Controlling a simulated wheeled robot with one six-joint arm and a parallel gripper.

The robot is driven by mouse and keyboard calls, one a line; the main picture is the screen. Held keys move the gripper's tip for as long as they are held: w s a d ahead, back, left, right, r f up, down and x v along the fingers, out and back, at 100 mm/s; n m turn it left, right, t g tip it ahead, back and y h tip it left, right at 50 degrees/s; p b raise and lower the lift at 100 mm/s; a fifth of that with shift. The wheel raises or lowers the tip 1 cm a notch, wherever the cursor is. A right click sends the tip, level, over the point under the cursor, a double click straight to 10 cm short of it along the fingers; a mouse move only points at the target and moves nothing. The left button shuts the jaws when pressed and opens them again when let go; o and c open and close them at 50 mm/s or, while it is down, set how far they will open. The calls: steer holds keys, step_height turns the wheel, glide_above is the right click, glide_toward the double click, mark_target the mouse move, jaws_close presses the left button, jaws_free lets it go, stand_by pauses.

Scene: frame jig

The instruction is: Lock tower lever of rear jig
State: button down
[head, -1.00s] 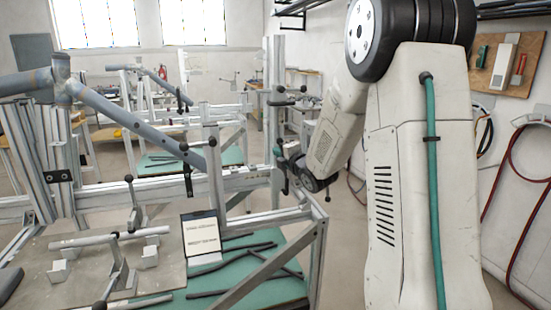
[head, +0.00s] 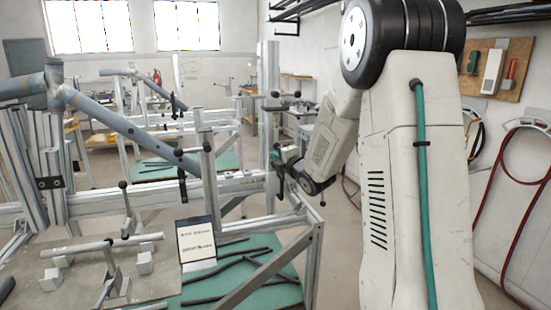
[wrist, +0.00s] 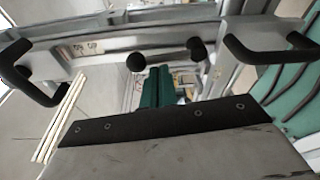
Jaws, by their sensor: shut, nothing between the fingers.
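A tall grey tower post (head: 268,110) stands at the right end of the jig's rail in the head view. Black-knobbed levers (head: 284,94) stick out near its upper part. My gripper (head: 275,157) is beside the post, below those knobs; its fingers are small and partly hidden here. In the wrist view my green fingers (wrist: 158,88) are shut and empty. Two black ball knobs, a left one (wrist: 135,62) and a right one (wrist: 196,48), lie just beyond them. Whether the fingers touch either knob I cannot tell. Which lever is the tower lever is unclear.
Black bar handles stand left (wrist: 30,85) and right (wrist: 265,52) of my fingers. A blue-grey tube frame (head: 125,128) lies across the near jig. A sign (head: 196,241) stands by a green mat with dark rods. Another jig is farther back.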

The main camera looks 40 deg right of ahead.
steer(key=s+a, duration=0.4)
steer(key=s, duration=0.6)
steer(key=shift+s+a, duration=0.35)
steer(key=s+d+f+m+g+h, duration=0.2)
steer(key=s+d+f+m+g, duration=0.15)
steer(key=f+m+g, duration=0.35)
steer(key=s+a+f+m+g, duration=0.3)
steer(key=s+a+m+g, duration=0.1)
steer(key=s+m, duration=0.35)
steer(key=s+a+r+m+g+y, duration=0.1)
steer(key=s+a+r+m+g, duration=0.1)
steer(key=s+a+r, duration=0.3)
steer(key=s+a+r+m+g+y, duration=0.2)
steer(key=s+a+r+g, duration=0.1)
steer(key=s+a, duration=1.1)
steer(key=shift+s+a+r+y, duration=0.3)
steer(key=shift+s+r, duration=0.55)
steer(key=shift+r, duration=0.05)
